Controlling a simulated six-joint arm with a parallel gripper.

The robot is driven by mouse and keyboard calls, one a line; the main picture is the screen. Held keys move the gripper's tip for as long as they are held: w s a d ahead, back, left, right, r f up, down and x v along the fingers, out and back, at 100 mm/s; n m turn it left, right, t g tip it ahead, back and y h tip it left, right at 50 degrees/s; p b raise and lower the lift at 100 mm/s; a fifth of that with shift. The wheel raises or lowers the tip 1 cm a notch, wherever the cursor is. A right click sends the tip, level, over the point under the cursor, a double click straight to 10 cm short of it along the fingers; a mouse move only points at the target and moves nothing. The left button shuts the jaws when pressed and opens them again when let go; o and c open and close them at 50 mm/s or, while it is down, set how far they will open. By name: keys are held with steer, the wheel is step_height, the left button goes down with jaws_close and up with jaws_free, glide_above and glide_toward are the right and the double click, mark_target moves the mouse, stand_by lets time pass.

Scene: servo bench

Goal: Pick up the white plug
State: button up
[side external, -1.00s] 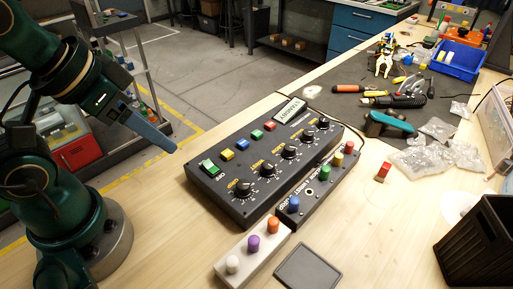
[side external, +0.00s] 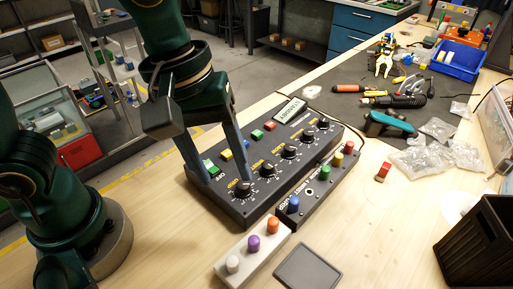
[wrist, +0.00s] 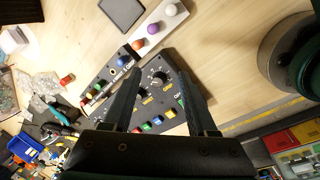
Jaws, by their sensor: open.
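The white plug (side external: 233,264) stands upright at the near left end of a pale grey block (side external: 251,254), beside a purple plug (side external: 254,243) and an orange plug (side external: 273,225). In the wrist view the white plug (wrist: 172,9) is near the top edge, beyond my fingertips. My gripper (side external: 224,168) is open and empty. Its fingers point down over the left end of the black control panel (side external: 225,195), behind and left of the block. In the wrist view my gripper (wrist: 158,72) straddles part of the panel, with nothing clearly held.
A dark square pad (side external: 307,268) lies right of the block. A black bin (side external: 480,240) stands at the right. Bare wood lies left of the block.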

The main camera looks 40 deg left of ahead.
mark_target(232, 259)
steer(key=s+d+f+g, duration=0.1)
steer(key=d+f, duration=0.1)
steer(key=s+d+f+m, duration=0.1)
steer(key=f, duration=0.1)
steer(key=s+d+f+g+y, duration=0.1)
steer(key=s+d+f, duration=0.1)
steer(key=shift+d+m+g, duration=0.3)
steer(key=shift+s+d+f, duration=0.1)
steer(key=shift+s+f, duration=0.05)
steer(key=shift+f, duration=1.1)
steer(key=shift+s+d+f, duration=0.1)
steer(key=shift+s+f, duration=0.05)
steer(key=shift+f, duration=1.05)
jaws_close()
